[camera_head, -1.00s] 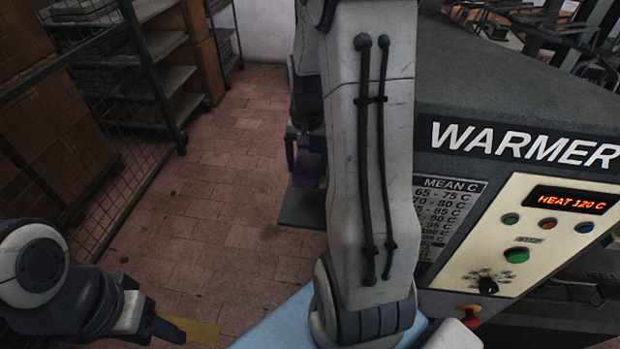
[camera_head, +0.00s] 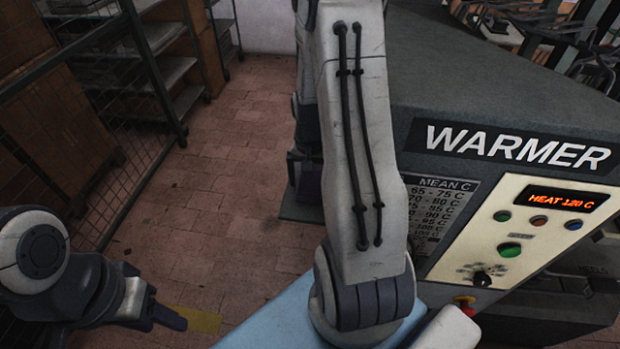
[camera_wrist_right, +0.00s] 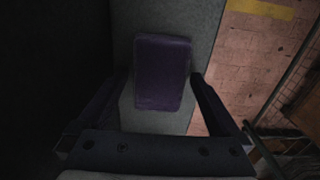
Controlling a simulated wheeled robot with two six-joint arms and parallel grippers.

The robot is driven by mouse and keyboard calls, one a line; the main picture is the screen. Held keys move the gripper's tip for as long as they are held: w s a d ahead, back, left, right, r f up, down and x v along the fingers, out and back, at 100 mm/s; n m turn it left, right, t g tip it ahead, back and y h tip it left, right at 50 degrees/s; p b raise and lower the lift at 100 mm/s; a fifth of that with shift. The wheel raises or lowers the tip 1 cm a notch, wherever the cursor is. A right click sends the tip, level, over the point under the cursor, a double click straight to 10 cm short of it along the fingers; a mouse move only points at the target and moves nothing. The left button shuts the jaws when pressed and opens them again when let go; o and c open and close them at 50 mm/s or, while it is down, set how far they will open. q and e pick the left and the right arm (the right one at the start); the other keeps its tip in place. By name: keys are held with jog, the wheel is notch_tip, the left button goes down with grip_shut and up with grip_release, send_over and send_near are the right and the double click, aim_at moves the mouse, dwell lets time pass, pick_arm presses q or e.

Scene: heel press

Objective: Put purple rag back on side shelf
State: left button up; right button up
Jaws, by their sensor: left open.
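The purple rag (camera_wrist_right: 162,72) lies flat on a grey surface (camera_wrist_right: 203,28) in the right wrist view. It shows between the two spread fingers of my right gripper (camera_wrist_right: 158,80), with a gap on each side. Whether the fingers reach down to its level is unclear. In the head view my right arm covers most of that spot; only a dark purple patch (camera_head: 311,185) shows beside the arm, above the grey side shelf (camera_head: 297,209). My left gripper (camera_head: 172,318) is at the lower left, open and empty, far from the rag.
The WARMER machine (camera_head: 480,95) with its control panel (camera_head: 520,235) stands at the right. A light blue surface (camera_head: 265,325) is at the bottom. Wire mesh fencing (camera_head: 95,140) and shelves (camera_head: 175,75) are at the left. The tiled floor between is clear.

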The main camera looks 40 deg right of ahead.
aim_at(310, 181)
notch_tip(310, 181, up, 12)
jog(key=b, duration=0.2)
jog(key=s+a+r+n, duration=0.15)
jog(key=a+n, duration=0.25)
jog(key=a, duration=0.6)
jog(key=s+a+r+n, duration=0.15)
jog(key=a+n, duration=0.25)
jog(key=a, duration=0.6)
jog(key=s+a+n+y, duration=0.1)
jog(key=s+a+n, duration=0.8)
jog(key=s+a, duration=0.2)
jog(key=shift+s+f, duration=0.35)
jog(key=shift+s, duration=0.8)
jog(key=shift+f, duration=0.1)
